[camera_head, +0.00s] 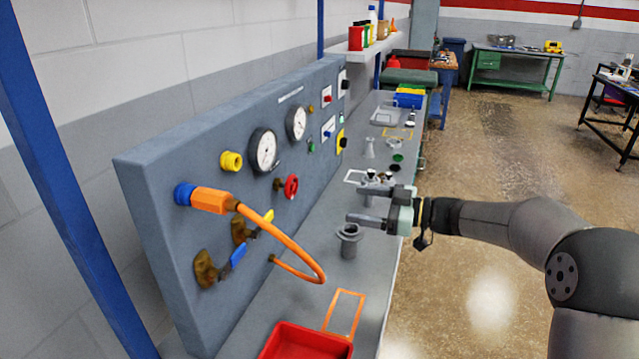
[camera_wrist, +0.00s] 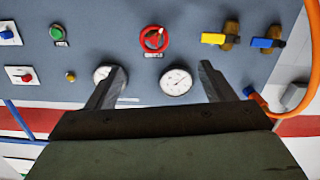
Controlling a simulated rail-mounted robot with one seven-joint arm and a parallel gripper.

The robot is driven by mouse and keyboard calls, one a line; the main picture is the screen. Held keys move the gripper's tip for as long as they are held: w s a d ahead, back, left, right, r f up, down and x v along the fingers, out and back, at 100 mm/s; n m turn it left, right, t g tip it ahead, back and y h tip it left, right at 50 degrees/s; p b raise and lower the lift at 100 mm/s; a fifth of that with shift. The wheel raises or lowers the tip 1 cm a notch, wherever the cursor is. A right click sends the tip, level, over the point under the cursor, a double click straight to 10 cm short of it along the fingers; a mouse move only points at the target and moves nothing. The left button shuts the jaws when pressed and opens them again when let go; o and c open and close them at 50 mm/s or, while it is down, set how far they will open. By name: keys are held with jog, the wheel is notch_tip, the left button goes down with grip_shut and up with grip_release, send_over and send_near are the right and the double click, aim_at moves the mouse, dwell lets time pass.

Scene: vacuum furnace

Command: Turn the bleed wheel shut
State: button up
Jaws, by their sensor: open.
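The red bleed wheel (camera_head: 291,186) sits on a brass stem on the grey panel, below the two gauges. In the wrist view, which shows the panel upside down, the wheel (camera_wrist: 154,40) is beyond my fingertips, roughly between them from left to right. A small label beside it is too small to read. My gripper (camera_head: 358,201) is open and empty, over the bench to the right of the wheel and clear of it. Its two fingers also show in the wrist view (camera_wrist: 160,70), pointing toward the panel.
An orange hose (camera_head: 300,258) loops out from the panel in front of the wheel. Yellow (camera_head: 258,222) and blue (camera_head: 238,256) lever valves sit lower left. A grey flanged fitting (camera_head: 349,243) stands on the bench below my gripper. A red tray (camera_head: 300,340) is nearer.

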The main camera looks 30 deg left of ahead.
aim_at(294, 187)
jog(key=shift+y, duration=0.3)
jog(key=p+x, duration=0.2)
jog(key=x, duration=0.4)
jog(key=p+x, duration=0.1)
jog(key=x, duration=0.4)
jog(key=w+p+x, duration=0.1)
jog(key=p+x, duration=0.1)
jog(key=x, duration=0.4)
jog(key=shift+s+a+r+p, duration=0.1)
jog(key=shift+a+r+p, duration=0.15)
jog(key=shift+a+p, duration=0.1)
jog(key=c, duration=1)
